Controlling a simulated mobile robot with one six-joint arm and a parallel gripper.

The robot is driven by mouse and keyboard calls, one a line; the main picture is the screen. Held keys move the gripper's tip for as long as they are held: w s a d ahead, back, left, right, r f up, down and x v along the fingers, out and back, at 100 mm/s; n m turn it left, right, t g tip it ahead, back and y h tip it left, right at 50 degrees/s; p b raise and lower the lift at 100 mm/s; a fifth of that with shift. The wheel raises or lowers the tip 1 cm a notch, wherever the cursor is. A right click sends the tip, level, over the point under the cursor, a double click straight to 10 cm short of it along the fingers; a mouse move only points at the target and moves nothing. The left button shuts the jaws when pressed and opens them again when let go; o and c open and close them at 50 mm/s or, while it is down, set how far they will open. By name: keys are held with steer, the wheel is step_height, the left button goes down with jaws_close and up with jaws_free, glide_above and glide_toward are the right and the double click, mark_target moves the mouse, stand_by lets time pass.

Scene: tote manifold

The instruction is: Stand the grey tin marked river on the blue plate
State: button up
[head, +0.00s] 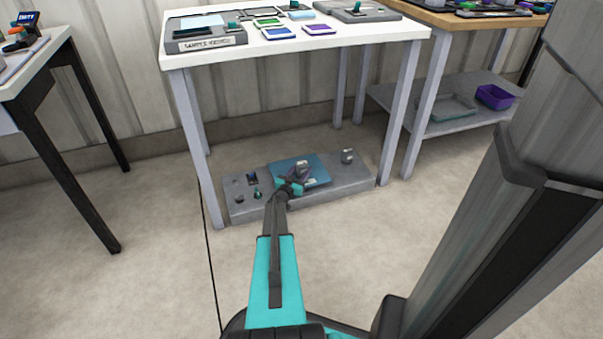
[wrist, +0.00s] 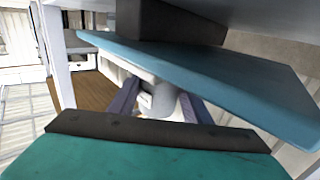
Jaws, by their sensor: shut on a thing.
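The blue plate (head: 318,172) is on the low grey slab under the white table. My gripper (head: 297,179) is over the plate, shut on a grey tin (head: 302,166). The wrist view, which looks turned over, shows the tin (wrist: 166,104) between my two dark fingers (wrist: 160,108), close against the broad face of the plate (wrist: 225,85). I cannot tell whether the tin touches the plate. No marking on the tin can be read. A second grey tin (head: 347,156) stands on the slab right of the plate.
Several small items, one of them teal (head: 258,193), sit at the left of the slab (head: 245,212). The white table's legs (head: 393,130) and top (head: 365,33) frame the space. A dark block (wrist: 178,22) is on the plate's other side. The floor in front is clear.

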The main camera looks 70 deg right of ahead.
steer(key=shift+f, duration=0.25)
steer(key=o, duration=1.2)
steer(key=shift+c, duration=0.2)
steer(key=shift+r, duration=0.2)
steer(key=shift+a, duration=0.25)
steer(key=a+p, duration=0.1)
steer(key=a, duration=0.2)
steer(key=a+p, duration=0.1)
steer(key=a, duration=0.3)
steer(key=w+a+p, duration=0.1)
steer(key=a, duration=0.2)
steer(key=shift+a+r, duration=0.1)
steer(key=shift+a, duration=0.1)
steer(key=shift+w+a+p, duration=0.1)
steer(key=shift+a+p, duration=0.2)
steer(key=shift+a, duration=0.25)
